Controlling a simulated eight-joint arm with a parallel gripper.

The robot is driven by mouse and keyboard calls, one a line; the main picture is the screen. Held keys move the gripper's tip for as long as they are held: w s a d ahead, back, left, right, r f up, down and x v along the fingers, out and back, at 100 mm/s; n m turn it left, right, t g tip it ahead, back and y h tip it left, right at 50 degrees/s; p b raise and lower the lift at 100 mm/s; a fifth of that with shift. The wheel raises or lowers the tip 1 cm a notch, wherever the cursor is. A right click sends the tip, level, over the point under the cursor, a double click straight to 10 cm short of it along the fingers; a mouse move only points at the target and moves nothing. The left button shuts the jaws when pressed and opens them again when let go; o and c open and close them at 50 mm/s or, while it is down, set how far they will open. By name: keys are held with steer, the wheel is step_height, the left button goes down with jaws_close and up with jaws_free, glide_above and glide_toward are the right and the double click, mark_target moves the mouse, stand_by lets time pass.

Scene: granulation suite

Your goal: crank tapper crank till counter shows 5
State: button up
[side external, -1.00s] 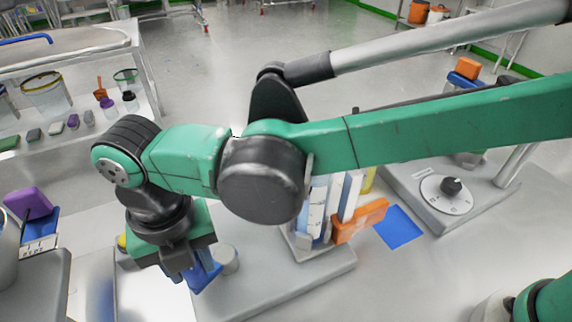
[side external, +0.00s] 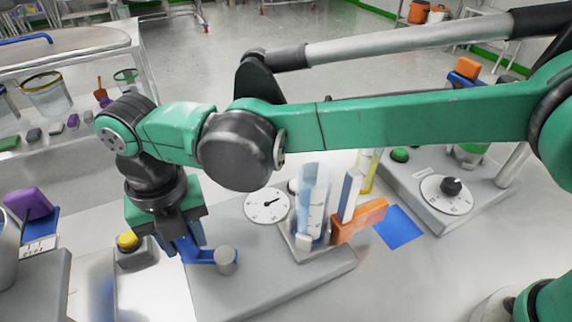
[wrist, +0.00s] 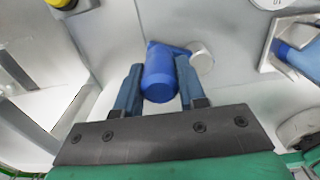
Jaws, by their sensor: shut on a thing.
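The tapper (side external: 215,297) is a grey base on the table, bearing a clear graduated cylinder (side external: 312,205). Its blue crank arm (side external: 203,256) runs left from a round grey hub (side external: 226,261). The hub also shows in the wrist view (wrist: 202,59). My gripper (side external: 188,248) is at the arm's outer end. In the wrist view, its two fingers (wrist: 158,82) are shut around the upright blue crank handle (wrist: 159,72). A white dial (side external: 267,206) with a black pointer lies behind the crank. Its marks are too small to read, and I cannot tell whether it is the counter.
A yellow button (side external: 128,240) on a grey box is left of my gripper. An orange block (side external: 360,220) and a blue mat (side external: 398,227) are right of the cylinder. A base with a dial knob (side external: 451,186) stands at right. A small numbered strip (side external: 38,246) is at left.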

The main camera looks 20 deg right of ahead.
mark_target(241, 240)
steer(key=shift+w+d, duration=0.3)
steer(key=shift+w, duration=0.2)
steer(key=shift+w+d, duration=0.65)
steer(key=shift+d, duration=0.3)
steer(key=shift+w+d, duration=0.1)
steer(key=shift+d, duration=1.1)
steer(key=shift+s+d, duration=0.3)
steer(key=shift+d, duration=0.25)
steer(key=shift+s+d, duration=0.25)
steer(key=shift+d, duration=0.3)
